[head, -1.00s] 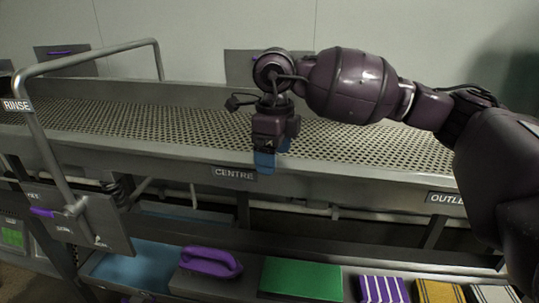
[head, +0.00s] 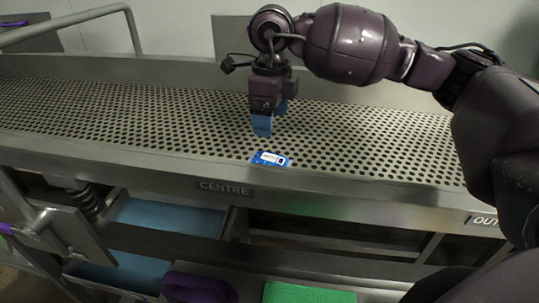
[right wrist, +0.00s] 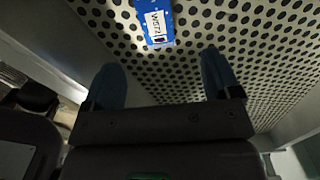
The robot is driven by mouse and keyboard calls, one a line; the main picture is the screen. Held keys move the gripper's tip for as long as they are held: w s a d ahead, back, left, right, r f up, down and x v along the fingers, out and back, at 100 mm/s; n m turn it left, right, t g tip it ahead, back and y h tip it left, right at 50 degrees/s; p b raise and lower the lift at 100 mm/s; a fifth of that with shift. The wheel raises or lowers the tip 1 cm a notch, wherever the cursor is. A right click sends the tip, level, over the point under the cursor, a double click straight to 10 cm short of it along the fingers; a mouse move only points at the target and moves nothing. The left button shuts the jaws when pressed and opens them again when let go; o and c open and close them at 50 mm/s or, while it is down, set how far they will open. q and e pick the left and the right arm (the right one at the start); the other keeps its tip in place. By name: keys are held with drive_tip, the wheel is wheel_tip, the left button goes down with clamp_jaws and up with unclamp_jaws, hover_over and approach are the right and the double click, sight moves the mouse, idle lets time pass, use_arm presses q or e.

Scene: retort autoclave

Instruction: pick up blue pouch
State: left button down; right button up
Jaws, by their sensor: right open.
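The blue pouch (head: 270,159) lies flat near the front edge of the perforated conveyor bed, above the CENTRE label. It has a white printed label and also shows at the top of the right wrist view (right wrist: 155,24). My right gripper (head: 271,118) points down with its blue fingers apart and nothing between them. In the head view its fingers show just behind and above the pouch. In the right wrist view the pouch lies beyond the gap between the fingertips (right wrist: 160,62). My left gripper is not in view.
The perforated bed (head: 120,115) is clear around the pouch. A metal front rail with a CENTRE label (head: 225,188) runs along it. A bent metal handle (head: 75,25) stands at the back left. Below are blue trays (head: 165,215), a purple item (head: 198,288) and a green item (head: 308,292).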

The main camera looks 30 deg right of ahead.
sight(270, 158)
drive_tip(key=f, duration=0.3)
drive_tip(key=f+p, duration=0.1)
drive_tip(key=f, duration=0.6)
drive_tip(key=shift+s+a+f+p, duration=0.1)
drive_tip(key=shift+s+a+p, duration=0.15)
drive_tip(key=shift+p, duration=0.15)
drive_tip(key=shift+c, duration=0.3)
drive_tip(key=c, duration=1)
